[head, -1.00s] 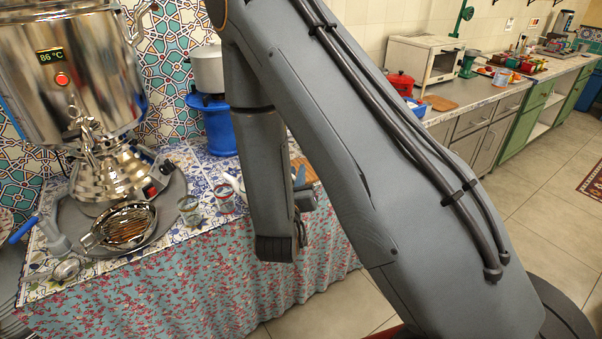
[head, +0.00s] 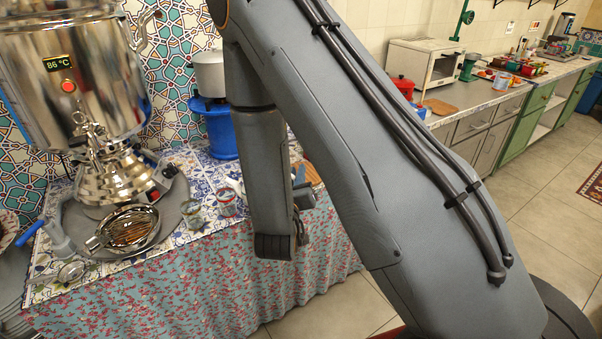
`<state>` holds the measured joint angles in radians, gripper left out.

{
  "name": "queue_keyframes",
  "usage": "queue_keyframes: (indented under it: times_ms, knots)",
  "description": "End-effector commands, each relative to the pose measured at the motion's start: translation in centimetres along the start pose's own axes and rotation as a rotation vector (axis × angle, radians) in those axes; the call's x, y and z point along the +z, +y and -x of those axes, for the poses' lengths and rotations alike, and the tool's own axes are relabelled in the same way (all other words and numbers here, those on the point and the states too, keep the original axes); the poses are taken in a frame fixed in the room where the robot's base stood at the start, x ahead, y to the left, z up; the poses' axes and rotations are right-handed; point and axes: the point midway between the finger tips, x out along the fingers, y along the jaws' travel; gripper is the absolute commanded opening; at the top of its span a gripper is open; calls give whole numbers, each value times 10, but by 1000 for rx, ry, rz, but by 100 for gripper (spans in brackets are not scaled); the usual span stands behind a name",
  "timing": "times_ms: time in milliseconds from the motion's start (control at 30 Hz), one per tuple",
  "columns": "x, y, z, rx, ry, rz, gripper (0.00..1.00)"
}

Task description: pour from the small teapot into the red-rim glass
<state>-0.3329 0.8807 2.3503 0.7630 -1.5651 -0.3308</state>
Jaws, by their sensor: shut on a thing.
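The red-rim glass (head: 227,204) stands upright on the patterned table, just left of my forearm. A second clear glass (head: 192,214) stands to its left. A small white piece of the small teapot (head: 236,185) shows close to the right of the red-rim glass, around its rim height in the picture. The rest of the teapot is hidden behind my forearm. Only a grey part of my gripper (head: 304,194) shows, right of the forearm. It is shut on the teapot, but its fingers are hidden. I cannot tell the teapot's tilt or see any stream.
A large samovar (head: 72,85) reading 86 °C stands at the left, with a strainer bowl (head: 127,230) before it. A white pot (head: 209,73) sits on a blue stand (head: 218,125) behind. A wooden board (head: 312,172) lies right of my forearm.

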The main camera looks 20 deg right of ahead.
Motion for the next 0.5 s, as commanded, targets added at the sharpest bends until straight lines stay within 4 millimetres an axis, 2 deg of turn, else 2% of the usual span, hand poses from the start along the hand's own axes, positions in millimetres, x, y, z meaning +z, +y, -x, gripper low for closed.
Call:
queue_keyframes:
  times_ms: [500]
  knots:
    - [-11, 2, 0, 1, -4, 36, 0]
